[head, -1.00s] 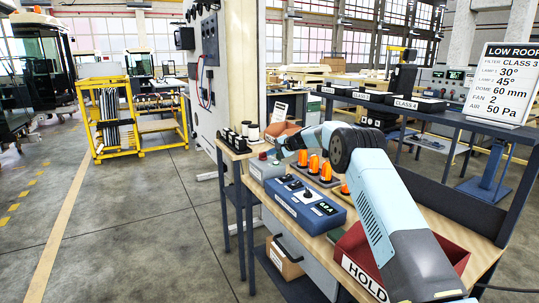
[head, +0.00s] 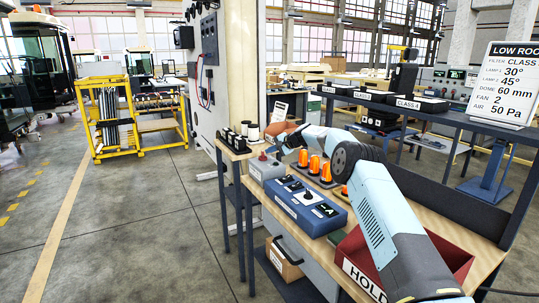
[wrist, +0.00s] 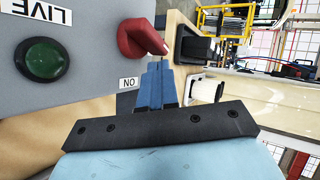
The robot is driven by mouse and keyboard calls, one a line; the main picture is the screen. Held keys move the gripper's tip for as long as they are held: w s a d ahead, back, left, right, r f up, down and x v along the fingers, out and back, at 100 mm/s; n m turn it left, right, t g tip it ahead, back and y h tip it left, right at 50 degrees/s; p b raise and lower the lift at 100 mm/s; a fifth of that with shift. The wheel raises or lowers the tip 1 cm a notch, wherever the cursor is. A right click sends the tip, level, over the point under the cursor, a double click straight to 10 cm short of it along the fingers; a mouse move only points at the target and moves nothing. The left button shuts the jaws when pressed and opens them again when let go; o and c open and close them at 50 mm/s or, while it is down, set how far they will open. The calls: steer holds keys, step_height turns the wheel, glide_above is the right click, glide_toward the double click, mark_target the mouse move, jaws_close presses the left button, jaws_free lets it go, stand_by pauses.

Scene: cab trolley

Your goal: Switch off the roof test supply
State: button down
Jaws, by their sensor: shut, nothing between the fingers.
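The roof test supply looks to be the grey box (head: 266,167) at the left end of the workbench, with a red switch knob on top. In the wrist view the grey box (wrist: 75,70) carries a LIVE label, a dark green round lamp (wrist: 44,60) and the red knob (wrist: 138,38). An ON label (wrist: 128,83) sits close to the knob. My gripper (wrist: 160,65) is shut and empty, its blue fingertips just beside the knob's tip. I cannot tell whether they touch it. In the head view my fingers are hard to make out.
A blue box (head: 305,205) with a small display stands next to the grey box. Orange beacons (head: 315,165) stand behind it. A red HOLD bin (head: 445,255) is at the near right. Small dark and white items crowd the bench's far left end.

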steer(key=shift+w+a, duration=0.1)
steer(key=shift+w, duration=0.05)
steer(key=shift+s+a, duration=0.2)
steer(key=shift+s, duration=0.1)
steer(key=shift+s+a+f, duration=0.1)
steer(key=shift+s+a, duration=0.25)
steer(key=shift+s, duration=0.05)
steer(key=shift+a, duration=0.1)
steer(key=shift+s, duration=0.1)
steer(key=v, duration=1.4)
steer(key=shift+w+d+f, duration=0.15)
steer(key=shift+w+d, duration=0.2)
steer(key=shift+d, duration=0.05)
